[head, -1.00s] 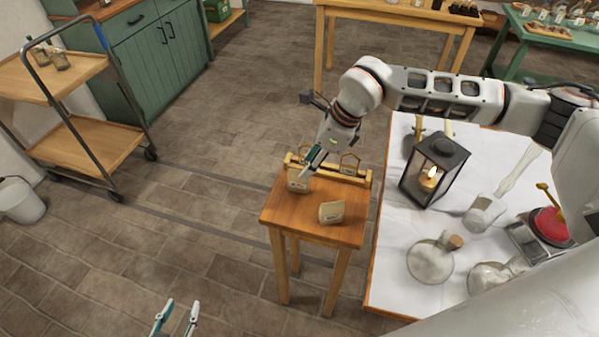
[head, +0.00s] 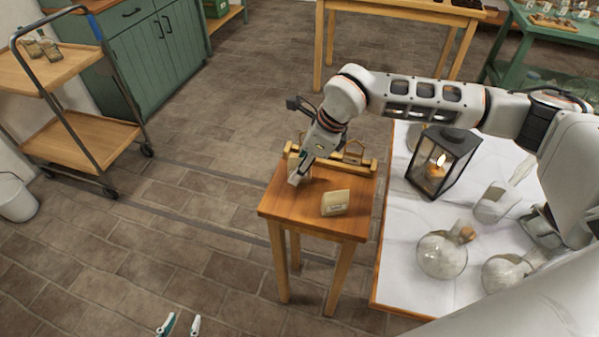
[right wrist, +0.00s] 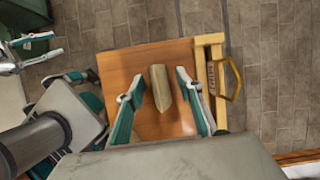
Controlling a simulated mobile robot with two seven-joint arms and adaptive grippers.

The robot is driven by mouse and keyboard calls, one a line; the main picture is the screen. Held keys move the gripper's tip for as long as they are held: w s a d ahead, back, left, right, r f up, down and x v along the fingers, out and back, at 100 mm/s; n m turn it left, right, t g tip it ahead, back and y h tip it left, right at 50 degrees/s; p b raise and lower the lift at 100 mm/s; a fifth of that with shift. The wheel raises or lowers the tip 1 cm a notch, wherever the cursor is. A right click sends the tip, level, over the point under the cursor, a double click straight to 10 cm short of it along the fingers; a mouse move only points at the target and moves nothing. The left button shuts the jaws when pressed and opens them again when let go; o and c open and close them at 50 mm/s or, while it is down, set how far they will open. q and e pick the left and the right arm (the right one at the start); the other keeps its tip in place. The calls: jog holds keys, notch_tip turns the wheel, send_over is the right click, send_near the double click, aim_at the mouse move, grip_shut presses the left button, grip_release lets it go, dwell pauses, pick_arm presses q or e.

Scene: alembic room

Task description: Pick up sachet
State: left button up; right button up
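Two tan sachets stand on a small wooden table (head: 318,222). The right sachet (head: 335,203) is in plain view near the table's right side. The left sachet (head: 291,162) is mostly hidden behind my right gripper (head: 298,179), which points down at it. In the right wrist view, my right gripper (right wrist: 158,108) is open, with one finger on each side of a sachet (right wrist: 160,88) seen nearly edge-on. Gaps show between the sachet and both fingers. My left gripper (head: 181,325) is open and empty at the bottom of the head view, over the floor.
A wooden rack (head: 365,163) lies along the table's back edge. Right of the table, a white-covered worktop (head: 398,265) holds a lantern (head: 442,160) and round glass flasks (head: 440,256). A trolley (head: 92,138) stands at left. The floor between is clear.

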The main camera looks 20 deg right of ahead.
grip_shut()
jog(key=shift+r, duration=0.15)
